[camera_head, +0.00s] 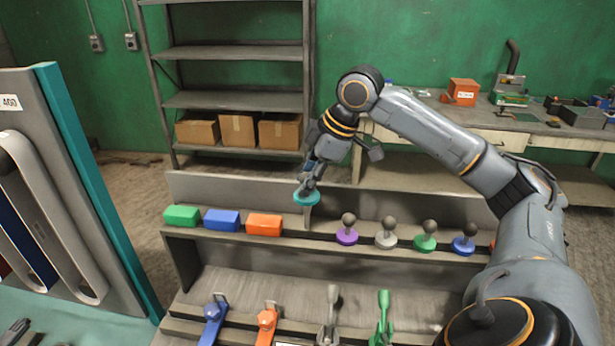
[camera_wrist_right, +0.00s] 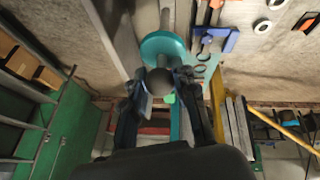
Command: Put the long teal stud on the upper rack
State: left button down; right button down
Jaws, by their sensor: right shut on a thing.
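The teal stud (camera_head: 306,197) has a round teal flange and hangs from my right gripper (camera_head: 311,178). The right wrist view shows its flange (camera_wrist_right: 163,47) beyond the fingers, a grey shaft past the flange and a dark ball knob (camera_wrist_right: 160,81) between the fingertips. My right gripper (camera_wrist_right: 163,91) is shut on that knob. In the head view the stud is over the upper rack (camera_head: 240,188), in the span between an orange block and a purple stud. I cannot tell whether its shaft touches the rack.
Green (camera_head: 181,215), blue (camera_head: 221,219) and orange (camera_head: 264,224) blocks stand left on the upper row. Purple (camera_head: 347,236), grey (camera_head: 386,240), green (camera_head: 425,242) and blue (camera_head: 463,245) studs stand right. Coloured tools fill the lower row. A grey panel (camera_head: 70,150) stands at left.

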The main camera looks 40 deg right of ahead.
aim_at(308, 217)
jog(key=shift+f+b, duration=3.65)
jog(key=shift+f, duration=1.8)
jog(key=shift+r, duration=0.1)
jog(key=c, duration=1.3)
grip_release()
jog(key=shift+c, duration=0.2)
jog(key=shift+r, duration=0.1)
notch_tip(308, 217, up, 7)
jog(key=p, duration=0.8)
jog(key=shift+r+p, duration=0.2)
jog(key=shift+p, duration=0.15)
